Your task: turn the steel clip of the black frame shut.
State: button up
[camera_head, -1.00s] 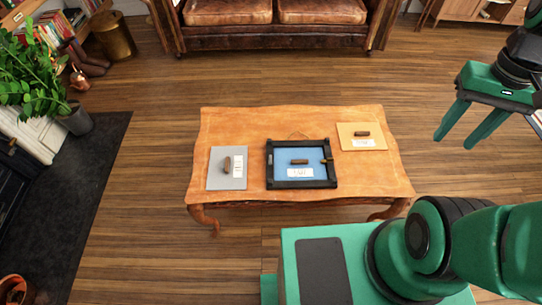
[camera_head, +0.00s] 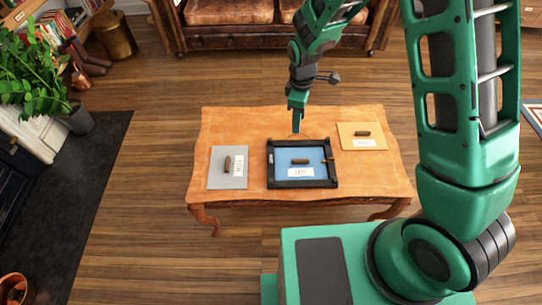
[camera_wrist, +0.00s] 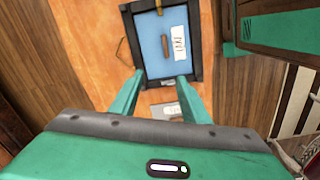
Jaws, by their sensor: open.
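The black frame (camera_head: 272,176) lies flat on the table, around a blue panel (camera_head: 315,163) with a brown handle and white label. A small brownish clip-like piece (camera_head: 327,160) sits at the frame's right bar, reaching inward; its metal is too small to tell. A pale mark (camera_head: 271,159) shows on the left bar. In the wrist view the frame (camera_wrist: 199,55) lies beyond the fingers, with the clip-like piece (camera_wrist: 159,8) near the top edge. My gripper (camera_head: 297,122) points down above the table by the frame's far side. It is open and empty, its fingers (camera_wrist: 160,76) apart.
On the wooden table (camera_head: 230,125), a grey panel (camera_head: 215,170) with a handle lies left of the frame and an orange panel (camera_head: 375,142) lies right. A thin cord loop (camera_wrist: 122,50) lies at the frame's far edge. The table's front strip is clear.

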aim_at(271, 159)
jog(key=s+a+f+n, duration=0.1)
jog(key=a+f+n, duration=0.3)
jog(key=a+f, duration=0.5)
notch_tip(271, 159, down, 10)
jog(key=shift+s+f, duration=0.15)
jog(key=shift+f, duration=0.1)
jog(key=c, duration=1.1)
